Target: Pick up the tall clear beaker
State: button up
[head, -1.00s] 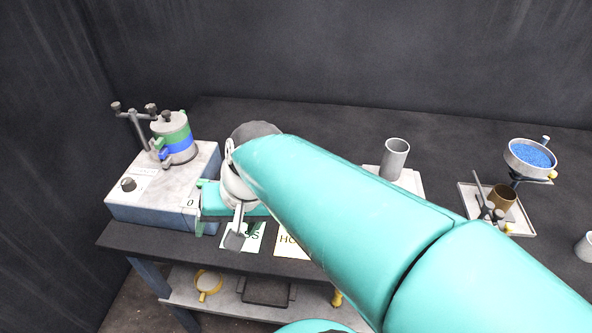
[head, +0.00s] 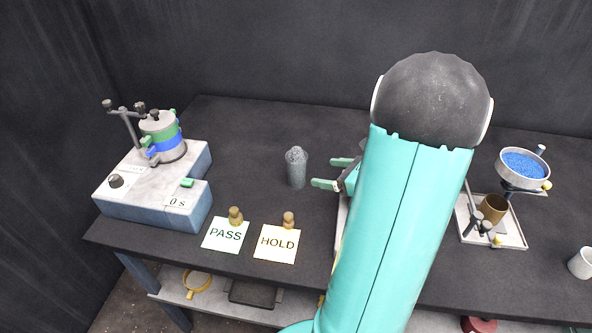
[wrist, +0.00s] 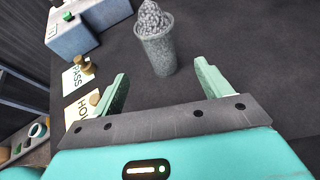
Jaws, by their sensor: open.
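The tall clear beaker (head: 297,172) stands upright on the dark bench, heaped with grey grains above its rim. In the wrist view the beaker (wrist: 158,54) is ahead of my fingers, its base near the line between the fingertips. My gripper (head: 327,172) is open and low over the bench, to the right of the beaker, with its fingers pointing at it. In the wrist view my gripper (wrist: 161,74) shows nothing held between its two green fingers. Contact with the beaker is not visible.
A blue-grey shaker machine (head: 157,205) stands at the left. PASS (head: 226,235) and HOLD (head: 278,243) cards lie in front, each with a small brass piece. A funnel stand with blue grains (head: 524,165) and a white cup (head: 581,262) are at the right. My arm hides the middle-right.

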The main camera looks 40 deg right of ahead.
aim_at(296, 168)
jog(key=x, duration=0.7)
jog(key=shift+a, duration=0.1)
jog(key=shift+x, duration=2.65)
jog(key=c, duration=1.2)
